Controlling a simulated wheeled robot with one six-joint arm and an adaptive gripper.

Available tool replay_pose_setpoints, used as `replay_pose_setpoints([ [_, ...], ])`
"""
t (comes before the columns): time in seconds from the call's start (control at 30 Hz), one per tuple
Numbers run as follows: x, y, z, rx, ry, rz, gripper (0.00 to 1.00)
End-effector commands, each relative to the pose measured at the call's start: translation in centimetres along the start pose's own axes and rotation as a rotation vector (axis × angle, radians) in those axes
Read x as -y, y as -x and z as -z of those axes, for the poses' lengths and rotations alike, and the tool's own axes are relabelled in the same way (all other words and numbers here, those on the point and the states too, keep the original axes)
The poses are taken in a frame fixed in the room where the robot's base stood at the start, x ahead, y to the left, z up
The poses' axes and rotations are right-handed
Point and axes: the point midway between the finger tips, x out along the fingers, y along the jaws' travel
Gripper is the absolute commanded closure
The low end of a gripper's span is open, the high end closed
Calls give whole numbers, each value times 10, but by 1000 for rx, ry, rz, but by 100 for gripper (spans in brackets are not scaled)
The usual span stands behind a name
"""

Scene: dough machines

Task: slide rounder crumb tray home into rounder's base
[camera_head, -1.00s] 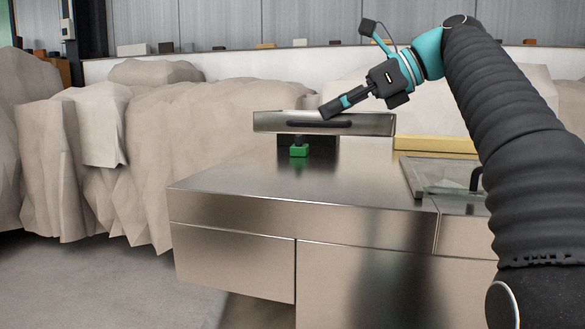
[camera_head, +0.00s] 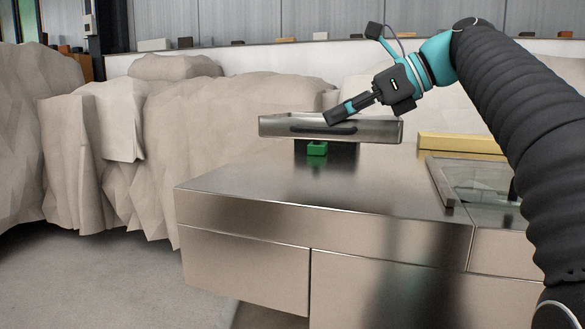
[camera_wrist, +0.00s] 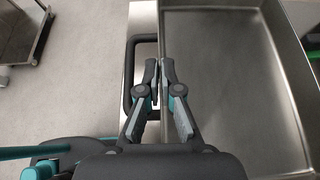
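The crumb tray (camera_head: 380,129) is a shallow metal box with a black bar handle (camera_head: 324,130) on its front face. In the head view it is above the steel worktop, in front of my arm's reach end. My gripper (camera_head: 335,116) comes down from the upper right onto its front edge. In the wrist view my gripper (camera_wrist: 159,68) has its fingers close together on either side of the tray's front wall, between the handle (camera_wrist: 129,75) and the empty tray floor (camera_wrist: 225,85). The rounder's base opening is not clearly identifiable.
A dark block with a green part (camera_head: 317,148) stands under the tray; whether they touch is unclear. A yellow bar (camera_head: 460,143) and a glass-topped panel (camera_head: 485,185) lie to the right. The worktop's (camera_head: 300,185) front is clear. Draped covers (camera_head: 220,130) stand behind.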

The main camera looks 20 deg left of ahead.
Motion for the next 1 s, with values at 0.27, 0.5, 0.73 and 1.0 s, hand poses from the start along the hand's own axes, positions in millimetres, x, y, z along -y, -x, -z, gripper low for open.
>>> replay_pose_setpoints([
  [0.27,-29,-53,9,0,4,-4,100],
  [0.5,-44,-83,11,1,2,0,100],
  [0.73,-46,-95,27,0,0,0,100],
  [1.0,-45,-103,41,0,1,1,100],
])
